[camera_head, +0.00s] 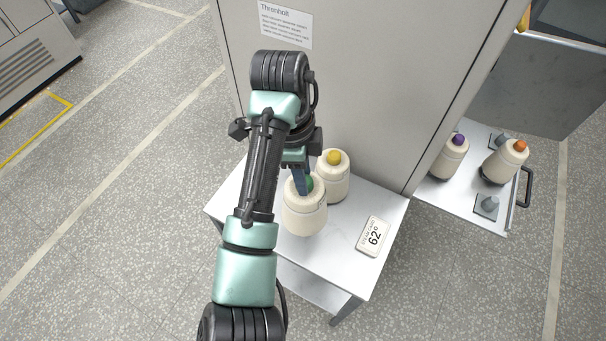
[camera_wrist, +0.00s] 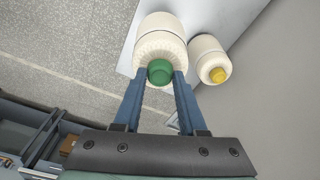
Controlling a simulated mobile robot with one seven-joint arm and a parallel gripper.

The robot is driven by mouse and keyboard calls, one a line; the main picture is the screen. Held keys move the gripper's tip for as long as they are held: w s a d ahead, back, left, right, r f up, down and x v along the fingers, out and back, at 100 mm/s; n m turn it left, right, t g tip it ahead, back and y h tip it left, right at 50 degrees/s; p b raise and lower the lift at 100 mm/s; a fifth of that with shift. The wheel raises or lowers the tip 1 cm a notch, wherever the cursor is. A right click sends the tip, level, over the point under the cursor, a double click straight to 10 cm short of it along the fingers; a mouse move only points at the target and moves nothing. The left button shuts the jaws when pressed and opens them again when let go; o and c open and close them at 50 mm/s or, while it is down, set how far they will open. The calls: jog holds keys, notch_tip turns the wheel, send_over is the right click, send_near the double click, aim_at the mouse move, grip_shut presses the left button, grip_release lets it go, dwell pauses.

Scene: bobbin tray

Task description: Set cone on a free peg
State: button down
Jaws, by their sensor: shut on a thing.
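My gripper (camera_head: 305,183) is shut on the green knob of a cream cone (camera_head: 304,213) at the small white table (camera_head: 345,265). The wrist view shows both fingers (camera_wrist: 160,74) either side of the green knob, with the cone (camera_wrist: 160,38) beyond. I cannot tell whether its base touches the table. A yellow-topped cone (camera_head: 334,185) stands close behind it; it also shows in the wrist view (camera_wrist: 206,52).
A card (camera_head: 373,236) reading 62 lies on the table's right part. A tall grey cabinet (camera_head: 355,85) rises behind the table and stands between it and the tray. The tray has a dark handle (camera_head: 527,187) at its right. Open floor (camera_head: 450,290) lies in front.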

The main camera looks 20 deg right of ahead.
notch_tip(320, 180, up, 20)
jog(key=p, duration=1.4)
